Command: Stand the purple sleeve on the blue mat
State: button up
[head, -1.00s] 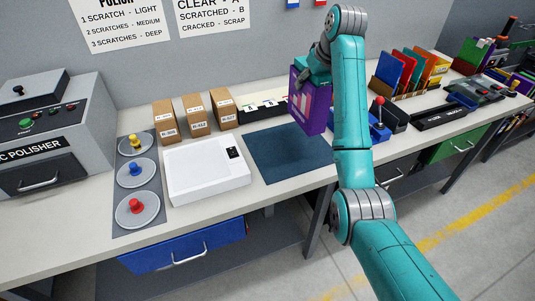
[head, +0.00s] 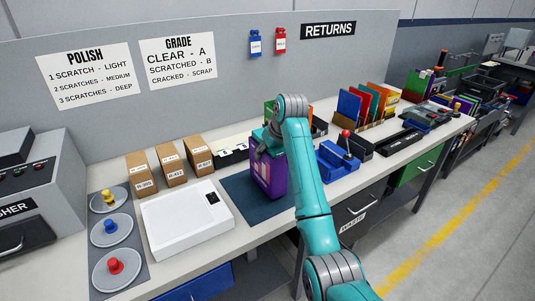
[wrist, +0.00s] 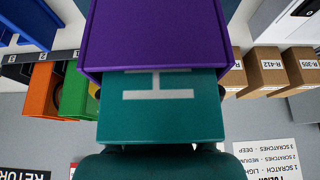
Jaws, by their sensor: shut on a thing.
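The purple sleeve (head: 265,178) is upright at the blue mat (head: 238,196), over its right part. In the head view its lower end looks at or very near the mat surface; I cannot tell whether it touches. My gripper (head: 268,140) is shut on the sleeve near its top, partly hidden behind my own arm. In the wrist view the sleeve (wrist: 153,35) fills the top middle, and the fingertips are hidden there. The left and front parts of the mat are bare.
A white box (head: 187,222) lies left of the mat. Several brown cartons (head: 170,163) stand behind it. A blue fixture with a red knob (head: 338,160) is close to the mat's right. A rack of colored sleeves (head: 368,107) stands farther right.

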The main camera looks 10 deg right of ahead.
jog(key=shift+f, duration=0.5)
jog(key=o, duration=1.6)
jog(key=shift+f, duration=0.1)
jog(key=shift+s+r, duration=0.1)
jog(key=shift+r, duration=0.3)
jog(key=v, duration=1.1)
jog(key=shift+s+d+r, duration=0.15)
jog(key=shift+r, duration=0.05)
